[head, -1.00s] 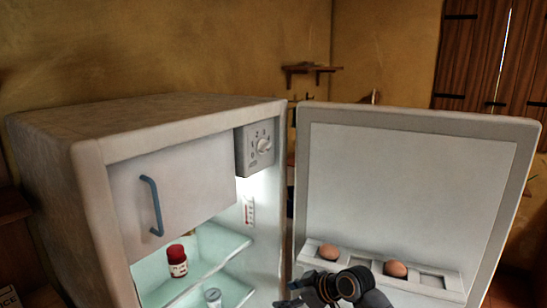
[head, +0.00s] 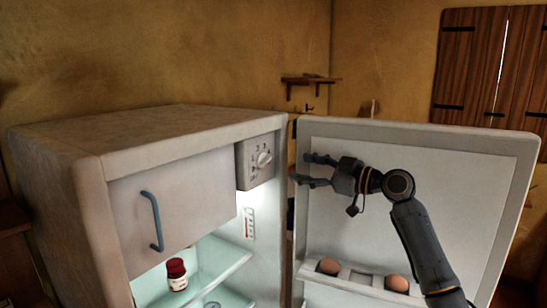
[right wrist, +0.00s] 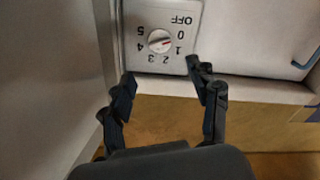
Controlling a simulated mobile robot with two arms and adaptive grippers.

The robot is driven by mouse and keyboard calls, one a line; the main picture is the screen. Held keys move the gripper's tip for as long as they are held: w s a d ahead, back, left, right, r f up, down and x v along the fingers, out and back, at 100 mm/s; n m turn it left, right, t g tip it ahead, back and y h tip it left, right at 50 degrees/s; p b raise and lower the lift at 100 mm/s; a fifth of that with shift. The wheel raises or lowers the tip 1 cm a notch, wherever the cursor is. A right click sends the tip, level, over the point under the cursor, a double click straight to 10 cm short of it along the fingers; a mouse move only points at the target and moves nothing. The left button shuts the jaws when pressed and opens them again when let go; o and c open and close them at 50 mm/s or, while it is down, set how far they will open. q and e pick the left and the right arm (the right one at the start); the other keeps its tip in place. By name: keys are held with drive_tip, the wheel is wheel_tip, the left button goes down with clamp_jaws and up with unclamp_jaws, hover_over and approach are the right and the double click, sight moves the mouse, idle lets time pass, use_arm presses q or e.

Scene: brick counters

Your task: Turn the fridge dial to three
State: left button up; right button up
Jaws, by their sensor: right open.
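The fridge dial (head: 264,158) is a pale round knob on a grey box at the upper right inside the open fridge (head: 180,130). In the right wrist view the dial (right wrist: 160,41) appears upside down, ringed by OFF and the numbers 0 to 5. Its red mark points to the right, around 0 or 1; exactly which is hard to tell. My right gripper (head: 303,169) is open and empty, in front of the open door and right of the dial. In the right wrist view its fingers (right wrist: 163,73) are spread below the dial, apart from it. My left gripper is out of view.
The open fridge door (head: 420,138) stands behind my right arm, with eggs (head: 329,266) in its rack. A freezer flap with a blue handle (head: 153,221) is left of the dial. A red-capped jar (head: 177,275) stands on the glass shelf below.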

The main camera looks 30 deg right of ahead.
sight(268, 160)
drive_tip(key=p+x, duration=0.3)
drive_tip(key=x, duration=0.6)
drive_tip(key=shift+a, duration=0.1)
drive_tip(key=shift+w+a, duration=0.15)
drive_tip(key=shift+w, duration=0.2)
drive_tip(key=shift+c, duration=0.5)
drive_tip(key=c, duration=1.1)
